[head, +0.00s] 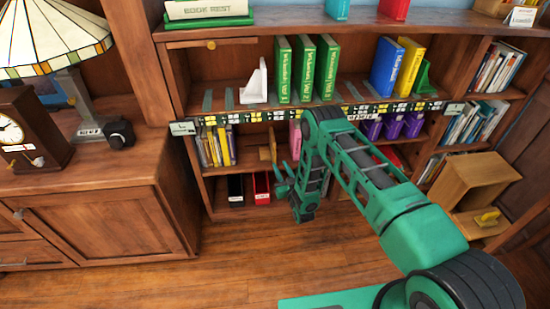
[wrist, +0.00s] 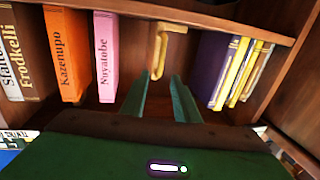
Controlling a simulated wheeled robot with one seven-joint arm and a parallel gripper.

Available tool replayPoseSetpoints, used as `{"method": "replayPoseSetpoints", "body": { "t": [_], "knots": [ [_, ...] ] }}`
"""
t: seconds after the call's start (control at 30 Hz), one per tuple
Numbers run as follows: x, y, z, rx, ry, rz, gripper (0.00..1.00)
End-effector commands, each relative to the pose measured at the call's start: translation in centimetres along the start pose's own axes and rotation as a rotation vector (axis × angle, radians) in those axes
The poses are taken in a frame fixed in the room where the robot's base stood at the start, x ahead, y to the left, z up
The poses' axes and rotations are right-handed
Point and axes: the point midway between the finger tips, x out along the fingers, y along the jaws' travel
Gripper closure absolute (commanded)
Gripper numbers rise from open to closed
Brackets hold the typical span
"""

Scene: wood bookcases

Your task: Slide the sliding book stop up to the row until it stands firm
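The sliding book stop looks like a yellow-brown bent bracket (wrist: 164,48). In the head view it (head: 270,149) stands on the middle shelf, between the yellow books (head: 215,147) and the pink book (head: 295,138). In the wrist view the pink book (wrist: 106,57) and an orange book (wrist: 66,55) are on its left. A purple book (wrist: 216,70) and yellow books (wrist: 233,74) are on its right, with gaps on both sides. My gripper (wrist: 161,78) is open and empty; its two green fingers point toward the stop. In the head view my gripper (head: 283,180) is in front of the lower shelves.
The shelf edge (wrist: 215,18) crosses the wrist view. Green books (head: 304,70) and a white bookend (head: 255,84) stand on the shelf above. Black and red boxes (head: 261,188) sit below. A wooden box (head: 470,180) stands right. The floor (head: 220,262) in front is clear.

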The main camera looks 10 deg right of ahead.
Motion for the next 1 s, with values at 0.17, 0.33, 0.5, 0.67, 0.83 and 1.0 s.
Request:
{"method": "replayPoseSetpoints", "body": {
  "t": [0.17, 0.33, 0.5, 0.67, 0.83, 1.0],
  "knots": [
    [3.4, 0.0, -0.1, 0.000, 0.002, 0.000, 0.72],
    [6.0, 0.0, -0.1, 0.000, 0.001, 0.000, 0.72],
    [7.6, 0.0, 0.0, 0.000, -0.001, 0.000, 0.72],
    [8.2, 0.0, 0.0, 0.000, -0.001, 0.000, 0.72],
    [8.2, 0.0, 0.0, 0.000, -0.002, 0.000, 0.72],
    [8.2, 0.0, 0.0, 0.000, -0.001, 0.000, 0.98]
  ]
}}
